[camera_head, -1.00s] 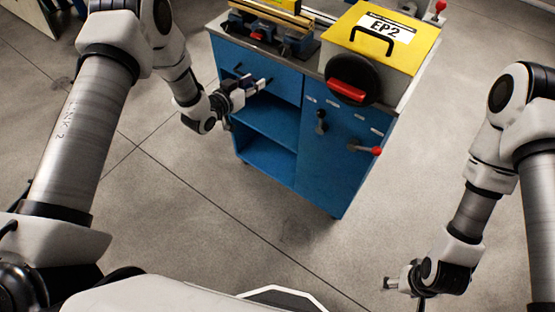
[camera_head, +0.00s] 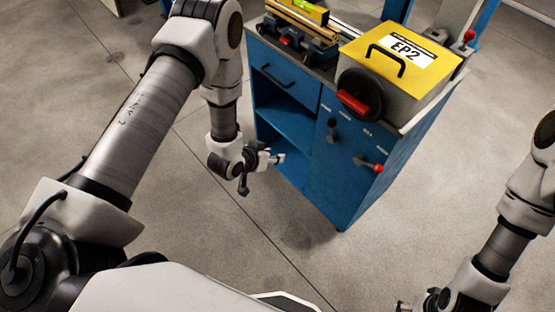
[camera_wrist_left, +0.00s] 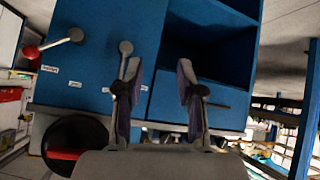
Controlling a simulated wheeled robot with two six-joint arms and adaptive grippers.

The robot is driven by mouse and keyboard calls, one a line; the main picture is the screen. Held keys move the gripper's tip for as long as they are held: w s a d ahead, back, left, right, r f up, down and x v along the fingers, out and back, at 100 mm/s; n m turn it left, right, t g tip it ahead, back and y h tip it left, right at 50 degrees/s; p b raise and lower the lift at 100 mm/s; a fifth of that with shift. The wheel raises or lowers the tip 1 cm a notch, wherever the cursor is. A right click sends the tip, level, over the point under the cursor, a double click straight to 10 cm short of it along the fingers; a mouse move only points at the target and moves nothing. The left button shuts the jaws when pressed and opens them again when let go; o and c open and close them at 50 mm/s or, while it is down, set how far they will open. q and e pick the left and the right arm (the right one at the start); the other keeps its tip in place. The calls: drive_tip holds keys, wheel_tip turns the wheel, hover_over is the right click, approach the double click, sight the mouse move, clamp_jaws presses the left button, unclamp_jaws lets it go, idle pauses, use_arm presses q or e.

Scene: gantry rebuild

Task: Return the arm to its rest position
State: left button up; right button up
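My left arm comes in from the left in the head view, and its gripper (camera_head: 272,158) is in front of the blue cabinet (camera_head: 345,185), near the open shelf. In the left wrist view the two fingers (camera_wrist_left: 161,85) are apart with nothing held between them; the cabinet front (camera_wrist_left: 90,75) is behind them. My right gripper (camera_head: 404,306) is at the bottom edge of the head view, low over the floor and partly cut off; I cannot tell its finger state.
The cabinet has a drawer with a black handle (camera_head: 278,78) and a red-tipped lever (camera_head: 370,165). On top are a yellow box marked EP2 (camera_head: 390,65) with a black and red knob, and a vise (camera_head: 300,40). The grey floor (camera_head: 190,245) left of the cabinet is clear.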

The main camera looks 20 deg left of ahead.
use_arm(q)
drive_tip(key=shift+s+f, duration=0.2)
drive_tip(key=shift+s, duration=0.15)
drive_tip(key=s+a+f+g+y, duration=0.1)
drive_tip(key=s+g, duration=0.3)
drive_tip(key=s, duration=0.9)
drive_tip(key=s+a+f+n+g+y, duration=0.1)
drive_tip(key=s+g, duration=0.4)
drive_tip(key=s, duration=0.8)
drive_tip(key=shift+a+f+n+y, duration=0.2)
drive_tip(key=shift+a+n+y, duration=0.1)
drive_tip(key=shift+a+y, duration=0.15)
